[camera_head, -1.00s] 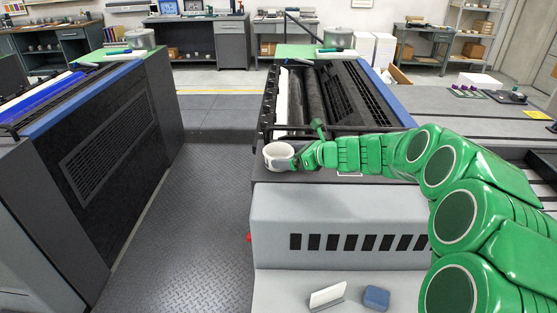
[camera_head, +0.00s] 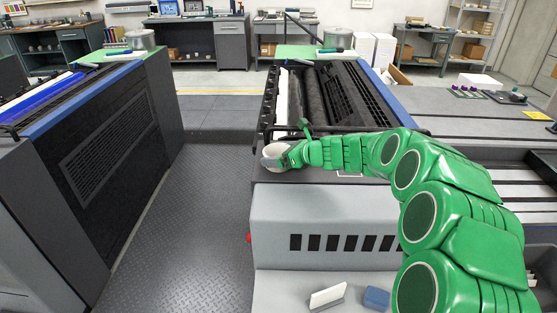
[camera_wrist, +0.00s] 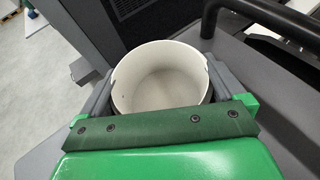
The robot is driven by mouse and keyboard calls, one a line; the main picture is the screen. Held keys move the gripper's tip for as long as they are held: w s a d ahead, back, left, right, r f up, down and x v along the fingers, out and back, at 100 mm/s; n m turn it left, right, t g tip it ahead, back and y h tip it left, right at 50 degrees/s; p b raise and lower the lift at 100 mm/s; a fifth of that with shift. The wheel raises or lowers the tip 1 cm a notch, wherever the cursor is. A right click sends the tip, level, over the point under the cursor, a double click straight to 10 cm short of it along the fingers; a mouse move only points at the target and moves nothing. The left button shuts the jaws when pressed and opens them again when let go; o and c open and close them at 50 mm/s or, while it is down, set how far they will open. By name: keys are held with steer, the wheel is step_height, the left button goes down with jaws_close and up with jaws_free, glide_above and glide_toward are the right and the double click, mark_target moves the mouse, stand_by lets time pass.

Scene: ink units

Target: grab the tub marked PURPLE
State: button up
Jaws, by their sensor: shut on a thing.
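A white round tub (camera_head: 274,157) stands at the near left corner of the grey press, at the end of my green arm. In the wrist view the tub (camera_wrist: 160,78) is seen from above, open at the top and empty inside. My gripper (camera_head: 283,156) is at the tub, and in the wrist view its two grey fingers (camera_wrist: 160,82) lie on either side of the tub, shut on it. The tub's marking is not readable in either view, as its outer wall is mostly hidden.
A dark bar (camera_wrist: 262,14) runs close to the tub at upper right in the wrist view. A white scraper (camera_head: 328,296) and a blue block (camera_head: 376,298) lie on the press's lower step. The floor aisle (camera_head: 200,230) to the left is clear.

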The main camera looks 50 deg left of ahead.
steer(key=shift+r, duration=0.1)
steer(key=shift+r, duration=0.25)
steer(key=r, duration=0.3)
steer(key=shift+s+d+r, duration=0.1)
steer(key=shift+d, duration=0.1)
steer(key=s+d+r, duration=0.7)
steer(key=d+r, duration=0.2)
steer(key=d, duration=0.2)
steer(key=shift+s, duration=0.3)
